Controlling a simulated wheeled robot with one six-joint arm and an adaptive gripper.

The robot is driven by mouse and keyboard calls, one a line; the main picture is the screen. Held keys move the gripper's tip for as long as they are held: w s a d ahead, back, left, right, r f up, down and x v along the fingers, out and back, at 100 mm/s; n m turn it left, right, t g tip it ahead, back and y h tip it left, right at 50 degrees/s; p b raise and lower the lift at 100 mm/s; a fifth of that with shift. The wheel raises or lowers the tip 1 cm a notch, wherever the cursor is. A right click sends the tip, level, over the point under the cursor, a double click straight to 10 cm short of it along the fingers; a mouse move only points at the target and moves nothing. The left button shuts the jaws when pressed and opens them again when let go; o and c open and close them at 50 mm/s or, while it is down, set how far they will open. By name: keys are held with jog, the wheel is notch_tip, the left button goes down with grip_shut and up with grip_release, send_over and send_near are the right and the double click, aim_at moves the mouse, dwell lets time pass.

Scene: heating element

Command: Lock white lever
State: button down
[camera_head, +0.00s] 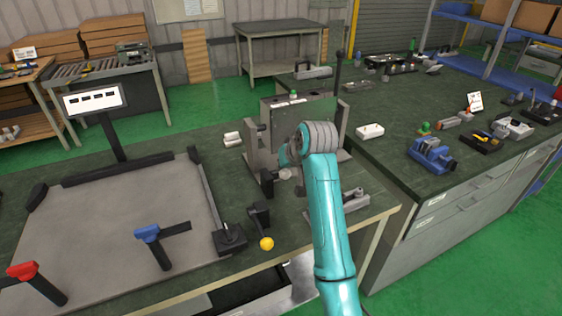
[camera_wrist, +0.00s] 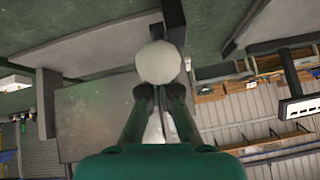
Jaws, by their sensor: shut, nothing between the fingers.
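The white lever's round knob (camera_wrist: 158,63) fills the middle of the wrist view, just beyond my fingertips. A dark bar (camera_wrist: 174,18) runs beside and behind it. My gripper (camera_wrist: 160,92) is shut and empty, with its fingertips close to the knob; I cannot tell whether they touch it. In the head view, a small whitish knob (camera_head: 285,174) shows low at the front of the grey metal fixture (camera_head: 254,158). My gripper (camera_head: 288,157) is beside the fixture there, and my wrist partly hides it.
A yellow-knobbed lever (camera_head: 266,243) stands at the bench's front edge. A blue-handled lever (camera_head: 148,233) and a red-handled lever (camera_head: 22,270) are at the left, by a large grey plate (camera_head: 110,225). A tall dark handle (camera_head: 339,70) rises behind the fixture. A white box (camera_head: 369,131) lies to the right.

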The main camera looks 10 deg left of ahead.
jog(key=shift+s+d+f, duration=0.2)
jog(key=shift+s, duration=0.05)
jog(key=shift+s+d+f+t+y, duration=0.4)
jog(key=shift+s+f+t+y, duration=0.15)
jog(key=shift+f+t, duration=0.2)
jog(key=shift+s+d+f+t+y, duration=0.25)
jog(key=shift+s+f+t, duration=0.1)
jog(key=shift+f, duration=0.35)
jog(key=shift+s+d+f+t+y, duration=0.1)
jog(key=shift+s+f+t+y, duration=0.2)
jog(key=shift+f, duration=0.35)
jog(key=shift+s+d+f+t+y, duration=0.25)
jog(key=shift+f+t, duration=0.15)
jog(key=shift+f, duration=0.3)
jog(key=shift+s+f, duration=0.1)
jog(key=shift+f, duration=0.2)
jog(key=r+v, duration=0.1)
jog(key=v, duration=1.1)
jog(key=shift+r, duration=0.1)
